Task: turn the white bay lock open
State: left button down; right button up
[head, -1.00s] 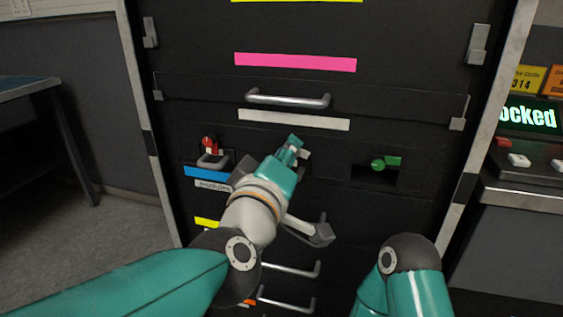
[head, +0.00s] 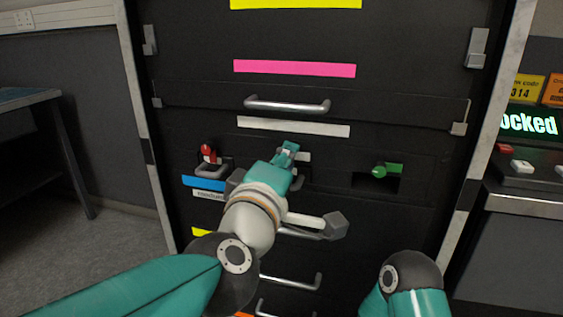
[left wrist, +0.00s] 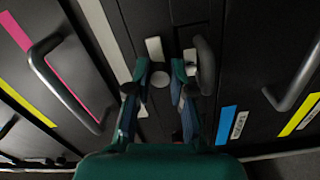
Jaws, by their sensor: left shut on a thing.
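The black cabinet carries the white lock (head: 304,156) below a long white strip (head: 293,126). Only its pale flag shows to the right of my gripper in the head view. My right gripper is out of view.
A red lock (head: 208,153) sits to the left, above a blue strip (head: 203,181). A green lock (head: 380,170) sits to the right. A grey handle (left wrist: 205,65) stands close beside my left fingers. A console screen (head: 530,124) at right reads "ocked", its start cut off.

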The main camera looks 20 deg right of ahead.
pick_arm(q)
jog(key=shift+w+a+r, duration=0.1)
jog(key=shift+w+a, duration=0.1)
jog(key=shift+a, duration=0.05)
jog(key=c, duration=1)
grip_release()
jog(key=shift+d, duration=0.1)
jog(key=shift+s, duration=0.1)
jog(key=v, duration=0.8)
